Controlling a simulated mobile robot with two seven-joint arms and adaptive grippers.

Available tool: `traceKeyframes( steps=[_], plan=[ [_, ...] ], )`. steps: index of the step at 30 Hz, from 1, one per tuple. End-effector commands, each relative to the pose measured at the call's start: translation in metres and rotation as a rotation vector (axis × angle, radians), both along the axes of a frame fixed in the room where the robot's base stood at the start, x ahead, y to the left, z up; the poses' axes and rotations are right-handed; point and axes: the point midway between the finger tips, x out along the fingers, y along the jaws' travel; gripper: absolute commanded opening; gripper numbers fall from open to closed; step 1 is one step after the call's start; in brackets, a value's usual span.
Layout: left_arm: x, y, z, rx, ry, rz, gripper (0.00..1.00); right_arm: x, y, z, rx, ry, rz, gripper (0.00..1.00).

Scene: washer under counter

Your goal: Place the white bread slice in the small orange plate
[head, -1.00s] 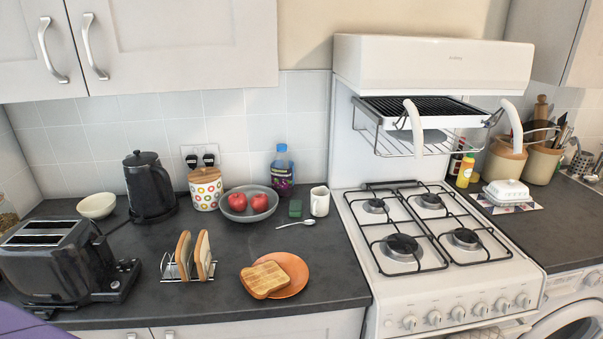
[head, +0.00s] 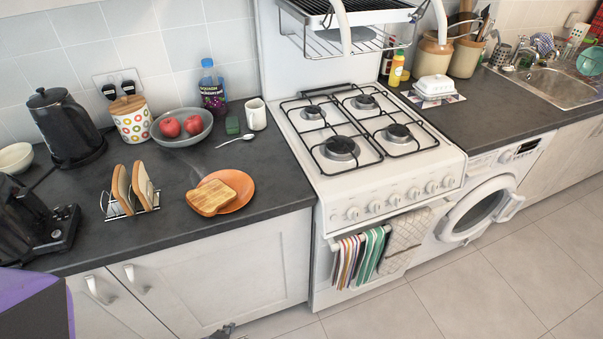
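Two pale bread slices with brown crusts stand upright in a wire toast rack (head: 147,209): a left slice (head: 122,188) and a right slice (head: 142,184). The small orange plate (head: 240,186) lies on the counter to the right of the rack. A browned toast slice (head: 211,198) lies on the plate's left part and overhangs its edge. A purple and black part of my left arm shows at the bottom left corner. A small dark tip at the bottom edge (head: 222,331) may be my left gripper; its fingers are not clear. My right gripper is out of view.
A black toaster (head: 32,220) and kettle (head: 66,125) stand at the left. Behind the plate are a grey bowl (head: 197,138) with red apples, a spoon (head: 235,140) and a mug (head: 256,115). The gas stove (head: 345,175) is right of the counter. Bare counter surrounds the plate.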

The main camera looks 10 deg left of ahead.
Motion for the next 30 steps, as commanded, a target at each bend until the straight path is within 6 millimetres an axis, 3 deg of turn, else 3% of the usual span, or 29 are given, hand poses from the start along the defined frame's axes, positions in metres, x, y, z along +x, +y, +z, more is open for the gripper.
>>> traceKeyframes(
  steps=[1, 6, 30],
  plan=[
    [0.0, -0.004, -0.012, -0.009, -0.037, -0.002, 0.22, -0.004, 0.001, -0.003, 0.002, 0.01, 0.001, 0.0],
    [0.006, -0.014, -0.027, -0.031, -0.15, -0.006, 0.22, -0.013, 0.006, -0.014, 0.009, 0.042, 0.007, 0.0],
    [0.007, -0.016, -0.029, -0.036, -0.187, -0.007, 0.22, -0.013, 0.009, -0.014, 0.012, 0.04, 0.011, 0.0]
  ],
)
